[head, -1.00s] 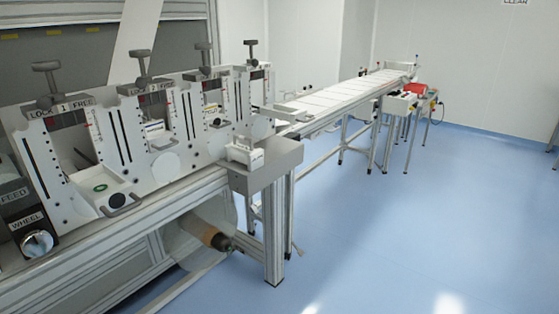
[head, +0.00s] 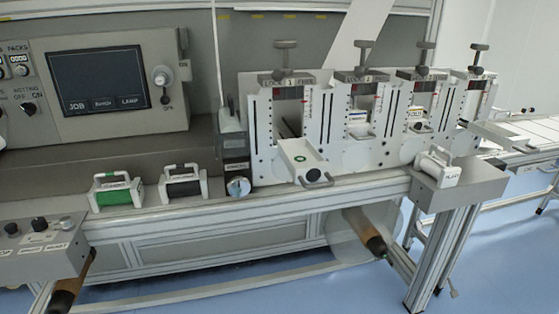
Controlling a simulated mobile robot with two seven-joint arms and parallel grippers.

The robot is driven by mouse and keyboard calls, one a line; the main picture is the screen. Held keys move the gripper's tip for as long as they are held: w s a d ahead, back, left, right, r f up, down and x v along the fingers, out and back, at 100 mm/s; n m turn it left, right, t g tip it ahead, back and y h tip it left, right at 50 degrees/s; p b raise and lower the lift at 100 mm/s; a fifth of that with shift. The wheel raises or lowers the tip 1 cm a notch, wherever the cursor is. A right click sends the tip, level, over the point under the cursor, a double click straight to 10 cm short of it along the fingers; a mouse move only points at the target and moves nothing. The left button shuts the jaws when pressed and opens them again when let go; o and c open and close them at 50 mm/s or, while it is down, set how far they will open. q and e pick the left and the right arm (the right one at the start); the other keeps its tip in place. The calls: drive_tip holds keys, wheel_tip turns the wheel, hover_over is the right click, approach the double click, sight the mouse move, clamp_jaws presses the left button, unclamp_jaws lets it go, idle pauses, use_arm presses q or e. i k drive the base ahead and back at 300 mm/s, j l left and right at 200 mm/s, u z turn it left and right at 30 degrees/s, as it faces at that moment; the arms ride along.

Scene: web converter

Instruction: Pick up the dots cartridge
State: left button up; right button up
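Several cartridge-like units with handles show, but their labels are too small to read, so I cannot tell which is the dots cartridge. One with a green roll (head: 116,196) and one with a black roll (head: 183,188) stand side by side on the machine's front ledge, left of the stations. A white handled unit (head: 437,170) sits on the grey end block at the right. Neither of my grippers is in view.
A row of upright stations (head: 290,115) with T-handles stands along the machine. A screen panel (head: 98,82) is at the left, a control box (head: 42,250) at lower left. Blue floor (head: 290,290) lies in front.

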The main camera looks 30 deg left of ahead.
sight(100, 196)
drive_tip(key=i+j+u, duration=0.2)
drive_tip(key=u, duration=0.3)
drive_tip(key=i+j+u, duration=0.25)
drive_tip(key=u, duration=0.2)
drive_tip(key=k+l+z, duration=0.15)
drive_tip(key=z, duration=0.35)
drive_tip(key=k+l+z, duration=0.3)
drive_tip(key=z, duration=0.2)
drive_tip(key=u, duration=2.1)
drive_tip(key=j, duration=0.1)
